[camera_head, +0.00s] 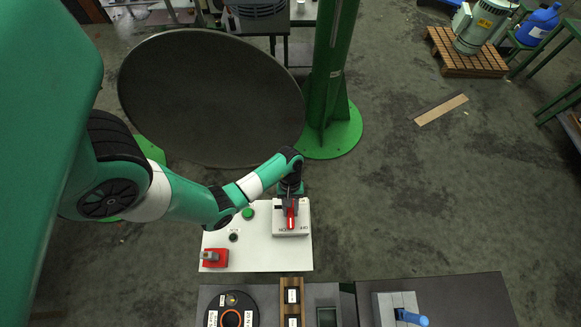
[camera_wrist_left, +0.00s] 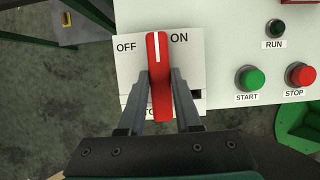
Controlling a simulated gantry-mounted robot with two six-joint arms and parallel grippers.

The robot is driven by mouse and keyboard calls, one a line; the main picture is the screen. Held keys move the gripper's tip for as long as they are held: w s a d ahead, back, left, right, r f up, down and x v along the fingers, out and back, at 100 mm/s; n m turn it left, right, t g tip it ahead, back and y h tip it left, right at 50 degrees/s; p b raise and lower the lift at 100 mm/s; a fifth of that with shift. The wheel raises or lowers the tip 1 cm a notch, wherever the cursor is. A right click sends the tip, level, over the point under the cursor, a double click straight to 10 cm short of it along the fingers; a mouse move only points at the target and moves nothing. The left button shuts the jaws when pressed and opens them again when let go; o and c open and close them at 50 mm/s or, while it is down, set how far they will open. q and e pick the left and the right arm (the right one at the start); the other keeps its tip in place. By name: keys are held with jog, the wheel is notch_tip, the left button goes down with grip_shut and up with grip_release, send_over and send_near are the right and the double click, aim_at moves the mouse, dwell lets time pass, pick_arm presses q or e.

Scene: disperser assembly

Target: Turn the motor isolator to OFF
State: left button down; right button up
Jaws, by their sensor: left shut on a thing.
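The motor isolator is a pale box (camera_head: 281,231) with a red handle (camera_head: 291,222) at the right of a white panel. In the left wrist view the red handle (camera_wrist_left: 158,75) stands nearly upright. Its white mark points between the OFF label (camera_wrist_left: 126,47) and the ON label (camera_wrist_left: 179,38). My left gripper (camera_wrist_left: 160,88) has one finger on each side of the handle and is shut on it. In the head view my left gripper (camera_head: 290,202) comes down over the isolator from behind and hides part of it. My right gripper is not in view.
The white panel (camera_head: 265,258) also bears a green START button (camera_wrist_left: 251,79), a red STOP button (camera_wrist_left: 302,75), a dark RUN lamp (camera_wrist_left: 276,27) and a red-and-grey device (camera_head: 215,257). A green column (camera_head: 330,75) and a big dark disc (camera_head: 205,95) stand behind. Benches lie in front.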

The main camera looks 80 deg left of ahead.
pick_arm(q)
jog(key=shift+r, duration=0.1)
jog(key=n+p, duration=0.2)
jog(key=n+t+p, duration=0.1)
jog(key=n+p, duration=0.1)
jog(key=shift+s+r+t, duration=0.15)
jog(key=shift+t, duration=0.15)
jog(key=n+t+p, duration=0.1)
jog(key=n+p, duration=0.1)
jog(key=shift+n+y, duration=0.3)
jog(key=shift+n, duration=0.1)
jog(key=shift+s+d+n+t+p, duration=0.1)
jog(key=shift+n+t+p, duration=0.25)
jog(key=shift+n, duration=0.55)
jog(key=n, duration=0.1)
jog(key=n+t+y, duration=0.1)
jog(key=n, duration=0.1)
jog(key=shift+f+n+p, duration=0.2)
jog(key=shift+n+p, duration=0.1)
jog(key=n+y, duration=0.1)
jog(key=n, duration=0.1)
jog(key=n+y, duration=0.1)
jog(key=n, duration=0.2)
jog(key=shift+d+n+t, duration=0.15)
jog(key=shift+n+t, duration=0.15)
jog(key=shift+t, duration=0.05)
jog(key=shift+s+y, duration=0.1)
jog(key=shift+y, duration=0.2)
jog(key=c, duration=0.6)
grip_release()
